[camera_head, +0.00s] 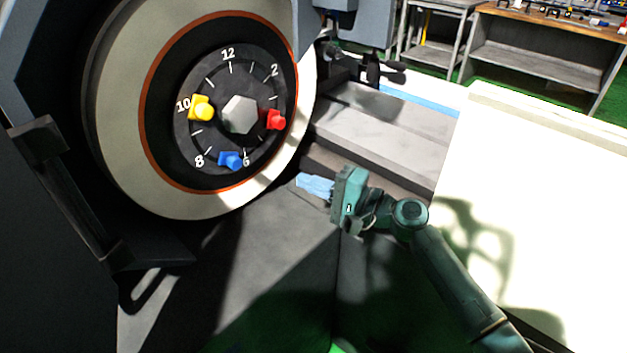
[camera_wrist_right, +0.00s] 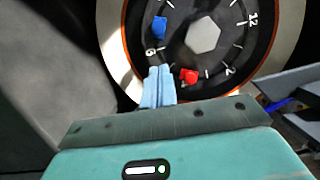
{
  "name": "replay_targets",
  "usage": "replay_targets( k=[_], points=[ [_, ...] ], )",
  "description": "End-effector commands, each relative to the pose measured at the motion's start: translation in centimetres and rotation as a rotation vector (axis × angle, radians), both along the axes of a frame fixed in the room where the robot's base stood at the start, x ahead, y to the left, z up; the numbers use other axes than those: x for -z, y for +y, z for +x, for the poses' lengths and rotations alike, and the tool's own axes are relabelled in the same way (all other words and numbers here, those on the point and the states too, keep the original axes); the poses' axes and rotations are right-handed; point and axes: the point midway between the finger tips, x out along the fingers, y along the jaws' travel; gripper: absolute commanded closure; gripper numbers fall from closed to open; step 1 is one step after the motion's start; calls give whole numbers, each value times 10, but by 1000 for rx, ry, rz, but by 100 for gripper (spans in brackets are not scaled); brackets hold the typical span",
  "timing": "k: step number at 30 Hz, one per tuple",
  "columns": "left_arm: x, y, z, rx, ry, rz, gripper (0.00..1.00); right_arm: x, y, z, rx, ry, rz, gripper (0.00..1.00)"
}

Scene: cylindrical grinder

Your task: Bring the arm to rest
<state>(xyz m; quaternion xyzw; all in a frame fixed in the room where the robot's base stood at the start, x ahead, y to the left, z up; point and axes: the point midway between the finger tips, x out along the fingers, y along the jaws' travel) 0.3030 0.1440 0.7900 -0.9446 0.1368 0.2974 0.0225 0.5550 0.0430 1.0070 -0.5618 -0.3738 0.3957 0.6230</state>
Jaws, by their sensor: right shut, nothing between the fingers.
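My right gripper (camera_head: 314,186) reaches in from the lower right in the head view, in front of the grinder bed and to the lower right of the grinding wheel (camera_head: 122,120). Its light blue fingers are together and empty; they also show in the right wrist view (camera_wrist_right: 159,86). The wheel's dark hub has clock numbers and a grey hex nut (camera_head: 240,114). A yellow piece (camera_head: 201,107) sits at 10, a red piece (camera_head: 274,120) near 4 and a blue piece (camera_head: 231,160) near 6. The fingers look apart from the wheel and these pieces. My left gripper is out of view.
The stepped grey machine bed (camera_head: 385,130) lies right of the wheel, and a large pale surface (camera_head: 540,190) fills the right side. A wooden-topped bench (camera_head: 545,50) stands at the back right. A dark bracket (camera_head: 60,190) is at the left.

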Motion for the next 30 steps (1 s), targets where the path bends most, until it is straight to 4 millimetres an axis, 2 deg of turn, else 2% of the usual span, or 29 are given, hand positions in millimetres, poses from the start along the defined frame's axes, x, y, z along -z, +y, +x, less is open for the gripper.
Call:
replay_targets(
  k=[6,8,11,15,21,25,30],
  points=[
    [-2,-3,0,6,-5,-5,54,5,-5,-5,5,-3,-12,100],
    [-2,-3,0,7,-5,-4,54,16,-6,-9,18,-14,-39,100],
    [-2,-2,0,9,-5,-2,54,47,-13,-24,60,-53,-124,100],
    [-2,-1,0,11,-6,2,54,101,-30,-57,137,-145,-314,100],
    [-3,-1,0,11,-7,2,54,164,-68,-110,225,-291,-628,100],
    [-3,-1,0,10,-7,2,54,192,-99,-148,255,-388,-850,100],
    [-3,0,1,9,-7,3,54,212,-141,-199,251,-519,-1143,100]
  ],
)
